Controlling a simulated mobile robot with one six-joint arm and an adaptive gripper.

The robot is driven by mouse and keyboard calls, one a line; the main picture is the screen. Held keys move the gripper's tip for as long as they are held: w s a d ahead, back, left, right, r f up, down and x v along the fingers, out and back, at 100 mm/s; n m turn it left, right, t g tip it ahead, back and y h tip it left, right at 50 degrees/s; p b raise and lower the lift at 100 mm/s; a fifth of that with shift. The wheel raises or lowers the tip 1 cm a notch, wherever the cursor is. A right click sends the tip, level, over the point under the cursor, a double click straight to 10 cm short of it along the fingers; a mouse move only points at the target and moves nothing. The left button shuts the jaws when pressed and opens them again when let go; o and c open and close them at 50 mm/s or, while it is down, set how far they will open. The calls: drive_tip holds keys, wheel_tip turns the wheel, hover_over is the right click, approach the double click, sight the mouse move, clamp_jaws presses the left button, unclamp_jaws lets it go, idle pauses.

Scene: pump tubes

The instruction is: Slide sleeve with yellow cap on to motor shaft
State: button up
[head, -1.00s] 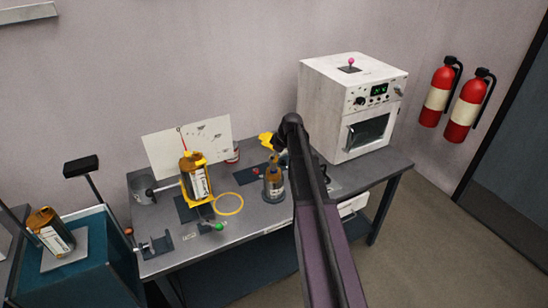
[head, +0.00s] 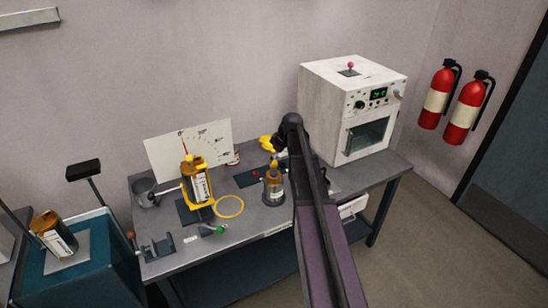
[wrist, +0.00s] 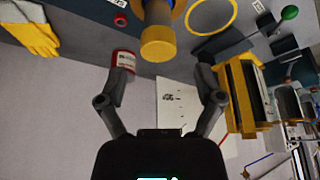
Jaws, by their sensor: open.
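The sleeve with a yellow cap (wrist: 158,45) shows at the top middle of the wrist view, lying beyond and between my fingertips. My gripper (wrist: 163,78) is open, one finger each side, and nothing is held. My own arm hides the gripper there. A yellow-framed unit with an amber bottle (head: 197,184) stands to its left. I cannot pick out the motor shaft with certainty.
Yellow gloves (wrist: 30,30) and a red-and-white can (wrist: 122,60) are nearby. A yellow ring (head: 229,207) lies on the bench (head: 262,228). A white oven (head: 355,85) stands to the right. A white dial board (head: 215,145) leans at the wall. Two fire extinguishers (head: 468,105) hang there.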

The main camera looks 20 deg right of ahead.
sight(274, 162)
drive_tip(key=shift+r+p, duration=3)
drive_tip(key=shift+r, duration=0.3)
drive_tip(key=shift+a, duration=0.1)
drive_tip(key=s+a+f+m+g+h+b, duration=0.1)
drive_tip(key=s+a+f+m+g+h, duration=0.2)
drive_tip(key=s+a, duration=1.9)
drive_tip(key=s+m, duration=0.4)
drive_tip(key=m, duration=0.1)
drive_tip(key=shift+b, duration=0.4)
drive_tip(key=shift+a+f, duration=0.1)
